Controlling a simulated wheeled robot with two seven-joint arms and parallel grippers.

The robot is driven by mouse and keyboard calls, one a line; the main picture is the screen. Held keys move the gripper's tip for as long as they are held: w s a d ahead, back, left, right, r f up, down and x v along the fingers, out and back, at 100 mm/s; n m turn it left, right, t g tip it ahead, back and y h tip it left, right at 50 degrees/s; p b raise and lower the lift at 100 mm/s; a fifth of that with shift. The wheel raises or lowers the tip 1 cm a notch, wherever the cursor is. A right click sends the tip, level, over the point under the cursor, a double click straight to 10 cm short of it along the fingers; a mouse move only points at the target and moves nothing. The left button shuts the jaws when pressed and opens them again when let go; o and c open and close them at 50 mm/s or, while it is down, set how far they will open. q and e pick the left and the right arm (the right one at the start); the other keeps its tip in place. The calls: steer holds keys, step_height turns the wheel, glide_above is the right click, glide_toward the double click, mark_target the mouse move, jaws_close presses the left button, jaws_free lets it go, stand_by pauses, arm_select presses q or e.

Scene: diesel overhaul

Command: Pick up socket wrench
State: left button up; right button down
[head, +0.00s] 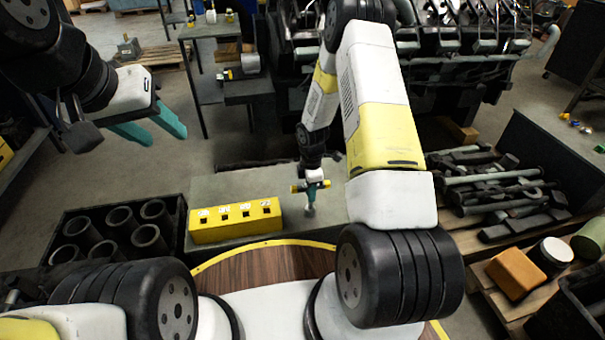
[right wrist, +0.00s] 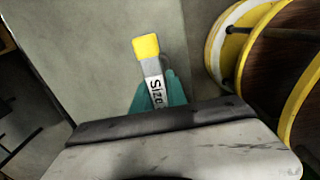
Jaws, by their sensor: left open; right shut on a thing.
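The socket wrench (right wrist: 150,66) has a grey bar with a yellow end and a label reading "Size"; part of the label is hidden. In the right wrist view it sits between the teal fingers of my right gripper (right wrist: 158,92). My left gripper (head: 150,127) is open and empty at the upper left, far from the wrench.
A yellow block with square holes (head: 237,220) stands on the grey bench (head: 235,187), left of the wrench. A dark crate of cylinders (head: 110,222) is further left. A bin of metal parts (head: 565,165) and an orange block (head: 515,272) are at the right.

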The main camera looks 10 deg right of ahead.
steer(key=s+a+r, duration=0.1)
steer(key=s+r, duration=0.1)
steer(key=s, duration=0.5)
steer(key=s+a+r, duration=0.2)
steer(key=s, duration=0.6)
steer(key=shift+s+a, duration=0.3)
steer(key=shift+r, duration=0.1)
stand_by(1.1)
